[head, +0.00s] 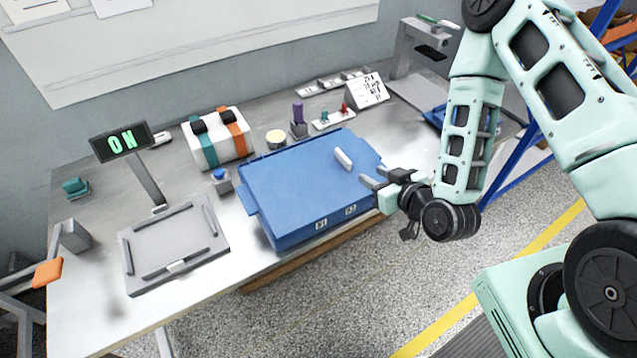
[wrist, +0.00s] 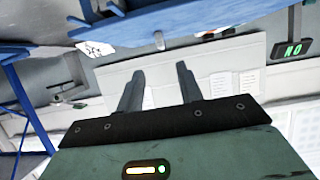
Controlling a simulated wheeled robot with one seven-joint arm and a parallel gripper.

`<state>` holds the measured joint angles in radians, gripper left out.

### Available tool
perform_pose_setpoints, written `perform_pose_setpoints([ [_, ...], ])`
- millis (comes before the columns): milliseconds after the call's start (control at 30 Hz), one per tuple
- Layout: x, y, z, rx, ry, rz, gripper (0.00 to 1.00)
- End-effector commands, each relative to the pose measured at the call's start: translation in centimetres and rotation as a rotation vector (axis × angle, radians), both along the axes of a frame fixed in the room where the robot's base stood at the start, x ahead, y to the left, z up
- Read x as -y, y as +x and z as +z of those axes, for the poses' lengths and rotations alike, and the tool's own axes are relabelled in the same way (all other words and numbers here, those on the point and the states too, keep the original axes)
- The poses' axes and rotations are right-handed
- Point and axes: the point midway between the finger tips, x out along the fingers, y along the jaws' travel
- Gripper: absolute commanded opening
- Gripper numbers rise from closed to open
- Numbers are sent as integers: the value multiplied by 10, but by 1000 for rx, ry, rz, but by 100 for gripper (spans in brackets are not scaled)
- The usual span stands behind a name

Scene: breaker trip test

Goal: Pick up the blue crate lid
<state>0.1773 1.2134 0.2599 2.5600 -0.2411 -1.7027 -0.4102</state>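The blue crate lid (head: 300,180) lies flat on top of the blue crate (head: 300,236) at the front edge of the workbench. A white bar handle (head: 343,159) stands on the lid's right half. My gripper (head: 373,176) is just right of the lid, near the handle, with its fingers pointing left. In the wrist view my gripper (wrist: 158,72) has its two fingers spread with nothing between them. The blue lid (wrist: 190,17) crosses the top of that upside-down view, with a small pale piece, probably the handle (wrist: 159,41), beyond the fingertips.
A grey fixture plate (head: 176,249) and an ON display (head: 122,142) are left of the crate. Behind it stand a white box with coloured straps (head: 217,138), a purple-topped part (head: 298,119) and a number card (head: 367,90). Bare bench lies at the front left.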

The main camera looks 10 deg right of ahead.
Motion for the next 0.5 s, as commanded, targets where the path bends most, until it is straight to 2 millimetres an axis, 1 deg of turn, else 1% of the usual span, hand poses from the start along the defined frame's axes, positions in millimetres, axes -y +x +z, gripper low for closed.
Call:
perform_pose_setpoints([
  [33,-1,6,-8,4,0,-1,36],
  [300,-7,27,-17,5,0,-1,36],
  [500,-11,39,-22,4,0,-1,36],
])
